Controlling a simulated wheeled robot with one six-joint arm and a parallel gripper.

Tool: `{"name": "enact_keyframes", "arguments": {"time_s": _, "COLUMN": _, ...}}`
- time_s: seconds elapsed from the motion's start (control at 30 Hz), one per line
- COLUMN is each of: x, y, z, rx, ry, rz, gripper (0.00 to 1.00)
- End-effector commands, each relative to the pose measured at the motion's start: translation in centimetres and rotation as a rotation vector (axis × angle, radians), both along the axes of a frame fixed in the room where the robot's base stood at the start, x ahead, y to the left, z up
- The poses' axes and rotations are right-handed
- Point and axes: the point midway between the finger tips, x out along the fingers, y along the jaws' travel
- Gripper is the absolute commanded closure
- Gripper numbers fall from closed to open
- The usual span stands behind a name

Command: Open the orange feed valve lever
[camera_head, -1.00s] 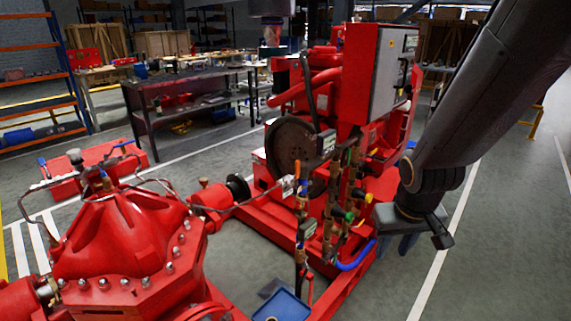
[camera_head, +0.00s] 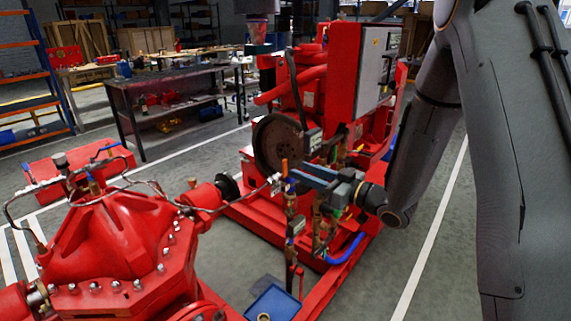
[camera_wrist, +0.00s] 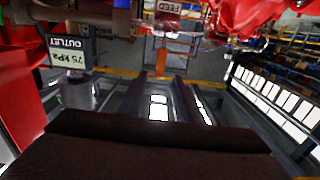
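The orange feed valve lever (camera_head: 284,168) stands upright on the pipework in front of the red pumpset, just left of my gripper's tips. In the wrist view, the orange lever (camera_wrist: 161,62) shows just beyond the fingertips, lined up with the gap between them. My gripper (camera_head: 298,171) reaches in from the right with its two fingers apart. The wrist view shows my gripper (camera_wrist: 161,78) open, with nothing held. An upside-down FEED label (camera_wrist: 168,6) is at the top of that view. I cannot tell whether a finger touches the lever.
An upside-down OUTLET gauge plate (camera_wrist: 66,53) is close on the left in the wrist view. A blue hose (camera_head: 346,250), a flywheel (camera_head: 277,143) and a grey control box (camera_head: 378,62) surround the valves. A blue tray (camera_head: 272,303) lies below. The floor at right is clear.

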Motion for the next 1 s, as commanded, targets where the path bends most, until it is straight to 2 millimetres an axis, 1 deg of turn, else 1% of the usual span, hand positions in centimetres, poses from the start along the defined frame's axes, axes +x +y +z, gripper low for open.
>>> {"name": "enact_keyframes", "arguments": {"time_s": 0.17, "x": 1.3, "y": 2.0, "z": 0.2, "rx": 0.002, "ry": -0.003, "rz": 0.006, "gripper": 0.68}}
{"name": "enact_keyframes", "arguments": {"time_s": 0.3, "x": 2.7, "y": 3.7, "z": 0.2, "rx": 0.0, "ry": -0.003, "rz": 0.004, "gripper": 0.68}}
{"name": "enact_keyframes", "arguments": {"time_s": 0.43, "x": 3.7, "y": 5.0, "z": 0.1, "rx": 0.0, "ry": -0.001, "rz": 0.003, "gripper": 0.68}}
{"name": "enact_keyframes", "arguments": {"time_s": 0.6, "x": 4.4, "y": 5.8, "z": 0.1, "rx": 0.0, "ry": -0.001, "rz": 0.001, "gripper": 0.68}}
{"name": "enact_keyframes", "arguments": {"time_s": 0.87, "x": 4.6, "y": 5.9, "z": 0.1, "rx": 0.0, "ry": -0.001, "rz": 0.0, "gripper": 0.68}}
{"name": "enact_keyframes", "arguments": {"time_s": 0.9, "x": 4.5, "y": 5.9, "z": 0.1, "rx": 0.0, "ry": -0.001, "rz": 0.0, "gripper": 0.71}}
{"name": "enact_keyframes", "arguments": {"time_s": 0.97, "x": 4.5, "y": 5.9, "z": 0.1, "rx": 0.0, "ry": -0.001, "rz": 0.0, "gripper": 0.81}}
{"name": "enact_keyframes", "arguments": {"time_s": 1.0, "x": 4.5, "y": 5.9, "z": 0.1, "rx": 0.0, "ry": -0.001, "rz": 0.0, "gripper": 0.88}}
